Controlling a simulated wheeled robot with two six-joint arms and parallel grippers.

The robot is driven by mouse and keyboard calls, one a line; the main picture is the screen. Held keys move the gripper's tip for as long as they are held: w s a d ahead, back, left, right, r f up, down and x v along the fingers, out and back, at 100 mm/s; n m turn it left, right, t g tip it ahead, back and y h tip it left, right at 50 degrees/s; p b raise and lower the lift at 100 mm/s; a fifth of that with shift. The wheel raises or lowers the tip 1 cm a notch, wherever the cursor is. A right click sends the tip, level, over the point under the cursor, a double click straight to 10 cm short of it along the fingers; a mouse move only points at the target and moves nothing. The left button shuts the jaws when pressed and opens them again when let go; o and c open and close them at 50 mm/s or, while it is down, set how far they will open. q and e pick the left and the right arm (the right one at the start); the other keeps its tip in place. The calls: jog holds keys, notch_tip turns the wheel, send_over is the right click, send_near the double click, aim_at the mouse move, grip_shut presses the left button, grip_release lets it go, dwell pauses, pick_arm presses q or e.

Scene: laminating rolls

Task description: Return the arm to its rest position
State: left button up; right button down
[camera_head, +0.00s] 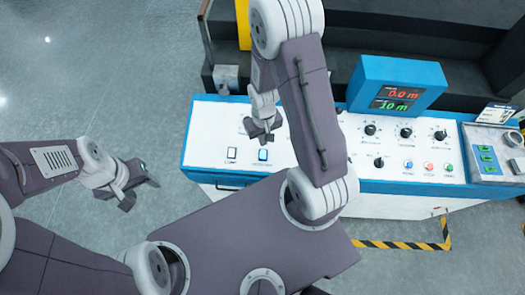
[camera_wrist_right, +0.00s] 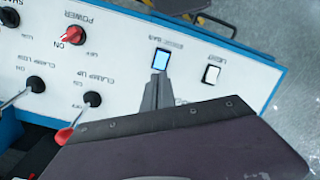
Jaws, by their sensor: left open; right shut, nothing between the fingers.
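My right gripper (camera_head: 264,135) is shut and empty, over the white control panel (camera_head: 205,140) in the head view. In the right wrist view its closed fingertips (camera_wrist_right: 158,78) point at a blue-lit rocker switch (camera_wrist_right: 161,59) and lie just short of it in the picture. I cannot tell whether they touch it. The same switch shows in the head view (camera_head: 263,155), just below the gripper. My left gripper (camera_head: 143,188) is open and empty, over the floor to the left of the panel.
A white, unlit switch (camera_wrist_right: 211,74) sits beside the lit one. A red knob (camera_wrist_right: 73,35) and metal levers are also on the panel. A blue display box (camera_head: 397,84) reads 0.0 m and 10 m. Yellow-black floor tape (camera_head: 410,245) runs in front; the left floor is clear.

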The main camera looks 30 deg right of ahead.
jog(key=shift+r, duration=0.1)
dwell(0.4)
jog(key=w+f+b, duration=0.1)
jog(key=b, duration=0.3)
jog(key=shift+w+a+f+t, duration=0.15)
jog(key=shift+w+f+t, duration=0.25)
jog(key=t+b, duration=0.1)
jog(key=b, duration=0.2)
jog(key=w+a+b, duration=0.1)
jog(key=b, duration=0.2)
jog(key=shift+w+r+t+b, duration=0.2)
jog(key=shift+w+t+b, duration=0.1)
jog(key=shift+t+b, duration=0.1)
jog(key=s+r+g+b, duration=0.1)
jog(key=s, duration=0.6)
jog(key=shift+s+a+r+b, duration=0.2)
jog(key=shift+s+a+b, duration=0.15)
jog(key=shift+a, duration=0.1)
jog(key=shift+w, duration=0.1)
